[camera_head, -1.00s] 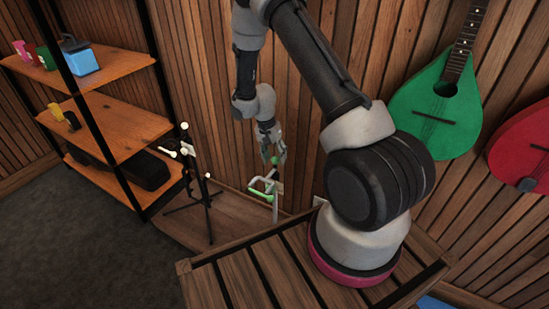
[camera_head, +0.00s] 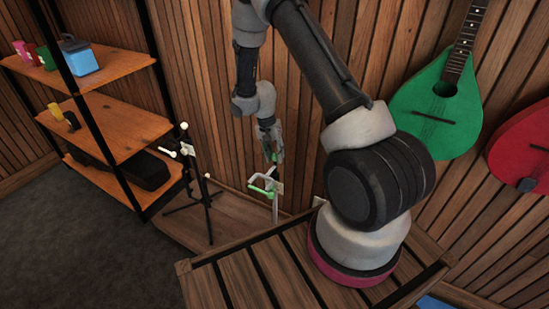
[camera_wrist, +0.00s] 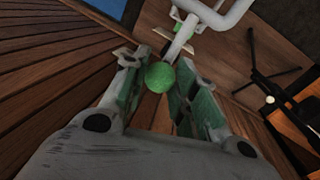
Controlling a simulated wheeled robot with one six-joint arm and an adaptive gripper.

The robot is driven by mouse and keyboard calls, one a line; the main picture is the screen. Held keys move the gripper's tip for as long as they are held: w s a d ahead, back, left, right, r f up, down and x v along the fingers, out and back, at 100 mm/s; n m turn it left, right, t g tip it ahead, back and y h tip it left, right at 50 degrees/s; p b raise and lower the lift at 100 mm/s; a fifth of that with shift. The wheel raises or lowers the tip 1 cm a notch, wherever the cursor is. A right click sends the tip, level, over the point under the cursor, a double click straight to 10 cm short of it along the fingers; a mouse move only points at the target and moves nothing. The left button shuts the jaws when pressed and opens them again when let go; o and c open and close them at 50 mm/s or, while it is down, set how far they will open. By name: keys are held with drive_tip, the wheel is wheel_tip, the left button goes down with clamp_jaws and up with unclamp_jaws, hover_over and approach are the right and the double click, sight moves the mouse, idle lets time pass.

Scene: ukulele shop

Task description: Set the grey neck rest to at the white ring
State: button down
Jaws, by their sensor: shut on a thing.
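My gripper (camera_head: 274,158) is low at the wooden wall in the head view. In the wrist view its fingers (camera_wrist: 159,72) are shut on a green ball knob (camera_wrist: 160,77). A pale grey bar runs from the knob to a pale U-shaped neck rest (camera_wrist: 214,14). In the head view the same pale rest (camera_head: 258,181) stands just under my fingers, beside a green part (camera_head: 262,191) and on a thin grey upright (camera_head: 275,208). I cannot clearly make out the white ring. The fingers hide part of the knob.
A black tripod stand (camera_head: 209,215) with white knobs stands left of the rest. An orange shelf unit (camera_head: 115,125) is further left. Green (camera_head: 436,108) and red (camera_head: 525,150) instruments hang on the wall at right. The grey floor (camera_head: 90,245) at front left is clear.

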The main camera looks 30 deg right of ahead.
wheel_tip(320, 180, up, 16)
drive_tip(key=shift+r, duration=0.2)
drive_tip(key=c, duration=1.1)
unclamp_jaws()
wheel_tip(320, 180, up, 12)
drive_tip(key=w+a, duration=0.1)
drive_tip(key=shift+w+a, duration=0.3)
drive_tip(key=shift+w, duration=0.05)
drive_tip(key=shift+f, duration=0.15)
